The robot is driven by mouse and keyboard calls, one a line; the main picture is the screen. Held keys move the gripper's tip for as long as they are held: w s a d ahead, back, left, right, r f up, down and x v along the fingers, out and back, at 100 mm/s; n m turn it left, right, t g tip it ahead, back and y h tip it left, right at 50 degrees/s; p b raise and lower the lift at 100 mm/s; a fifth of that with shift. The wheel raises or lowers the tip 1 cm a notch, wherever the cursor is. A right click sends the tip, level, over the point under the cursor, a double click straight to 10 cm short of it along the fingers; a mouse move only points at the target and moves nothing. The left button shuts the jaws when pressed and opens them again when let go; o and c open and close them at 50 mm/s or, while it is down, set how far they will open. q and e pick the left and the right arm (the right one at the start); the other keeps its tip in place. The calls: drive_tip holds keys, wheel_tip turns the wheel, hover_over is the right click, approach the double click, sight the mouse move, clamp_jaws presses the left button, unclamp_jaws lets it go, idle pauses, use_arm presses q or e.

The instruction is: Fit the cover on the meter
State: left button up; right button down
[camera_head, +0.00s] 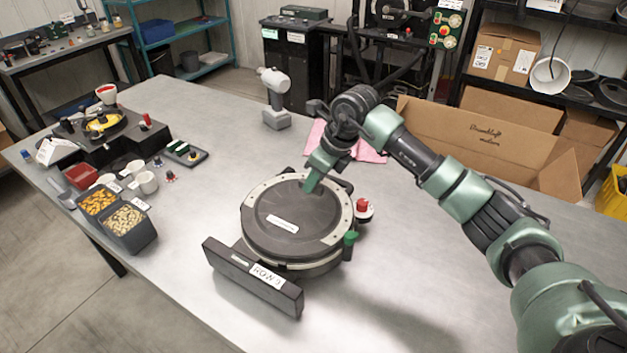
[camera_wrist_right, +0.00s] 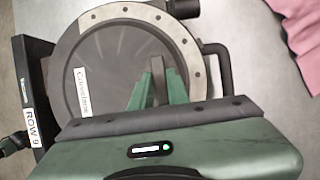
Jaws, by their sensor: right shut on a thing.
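The meter (camera_head: 293,266) is a round grey drum standing on the table, with a dark box (camera_head: 250,276) labelled "ROW" on its front left side. The cover (camera_head: 268,208) is a dark round disc with a white label, lying flat on or just above the meter's top; I cannot tell whether it is fully seated. A pale arc with dark bolt holes runs along its edge, also seen in the wrist view (camera_wrist_right: 187,52). My right gripper (camera_head: 309,188) points down over the cover and is shut on a narrow grip at its middle, between the green fingers (camera_wrist_right: 155,82). My left gripper is not in view.
A red knob (camera_head: 362,206) and a green knob (camera_head: 351,238) stick out at the meter's right side. Seed bins (camera_head: 129,228) and small parts stand at left. The table's front right is clear.

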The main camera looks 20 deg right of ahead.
drive_tip(key=c, duration=1.3)
unclamp_jaws()
drive_tip(key=shift+f, duration=0.1)
drive_tip(key=shift+c, duration=0.3)
wheel_tip(320, 180, up, 10)
drive_tip(key=p, duration=0.5)
drive_tip(key=shift+f, duration=0.15)
